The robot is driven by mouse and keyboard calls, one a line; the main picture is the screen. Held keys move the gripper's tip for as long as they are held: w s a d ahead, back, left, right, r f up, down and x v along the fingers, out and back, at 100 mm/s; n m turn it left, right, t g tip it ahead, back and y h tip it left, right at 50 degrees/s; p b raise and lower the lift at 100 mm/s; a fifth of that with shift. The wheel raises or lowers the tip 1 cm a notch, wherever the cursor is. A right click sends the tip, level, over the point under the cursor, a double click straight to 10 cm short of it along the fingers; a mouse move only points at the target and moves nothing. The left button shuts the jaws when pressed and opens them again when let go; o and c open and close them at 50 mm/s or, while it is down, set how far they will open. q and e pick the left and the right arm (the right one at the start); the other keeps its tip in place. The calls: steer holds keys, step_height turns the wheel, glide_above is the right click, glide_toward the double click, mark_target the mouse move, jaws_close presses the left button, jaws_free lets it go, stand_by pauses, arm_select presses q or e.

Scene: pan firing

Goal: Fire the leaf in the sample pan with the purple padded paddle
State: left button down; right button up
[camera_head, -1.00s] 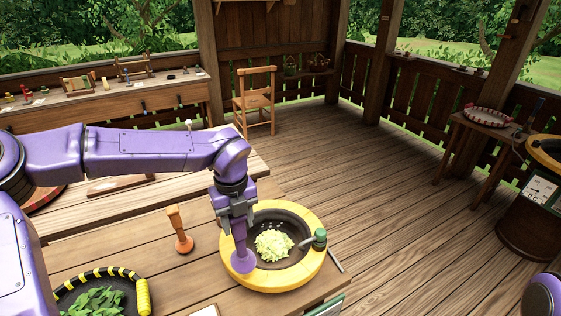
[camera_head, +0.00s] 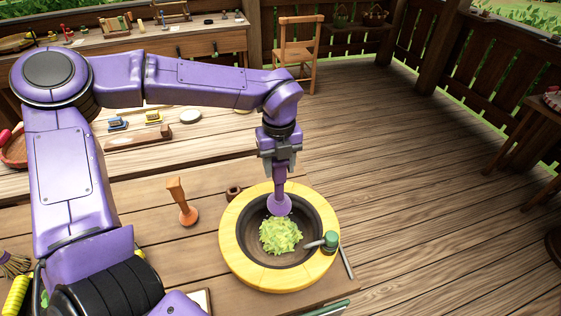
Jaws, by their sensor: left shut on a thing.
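The sample pan (camera_head: 235,254) is a dark bowl with a wide yellow rim, set in the table near its right corner. A heap of light green leaf (camera_head: 281,236) lies in the middle of its dark hollow. My left gripper (camera_head: 281,172) points down over the far side of the pan and is shut on the purple padded paddle (camera_head: 279,205). The paddle's round purple pad is at the far edge of the leaf heap; whether it touches the leaf I cannot tell. My right gripper is out of view.
A green-knobbed handle (camera_head: 329,241) sits on the pan's right rim. Small brushes (camera_head: 154,118) lie on the bench behind. Open floor lies to the right.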

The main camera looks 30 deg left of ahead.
arm_select(q)
steer(key=shift+s+f, duration=0.1)
step_height(320, 180, down, 11)
steer(key=b, duration=0.9)
steer(key=shift+f, duration=0.1)
steer(key=shift+s+r+p, duration=0.2)
steer(key=shift+p, duration=0.15)
steer(key=s+d, duration=0.1)
steer(key=s, duration=0.4)
steer(key=w, duration=0.2)
steer(key=w+d, duration=0.1)
steer(key=w, duration=0.2)
steer(key=shift+w+d+f, duration=0.1)
steer(key=shift+w+d, duration=0.05)
steer(key=shift+w, duration=0.15)
steer(key=shift+w+d+f, duration=0.1)
steer(key=shift+w+d, duration=0.1)
steer(key=shift+d, duration=0.1)
steer(key=s+d, duration=0.1)
steer(key=d, duration=0.1)
steer(key=p, duration=0.9)
glide_toward(278, 200)
steer(key=s+d+r, duration=0.1)
steer(key=s+d, duration=0.2)
steer(key=s, duration=0.1)
steer(key=shift+s+d+r+p, duration=0.15)
steer(key=shift+r+p, duration=0.2)
steer(key=shift+r, duration=0.55)
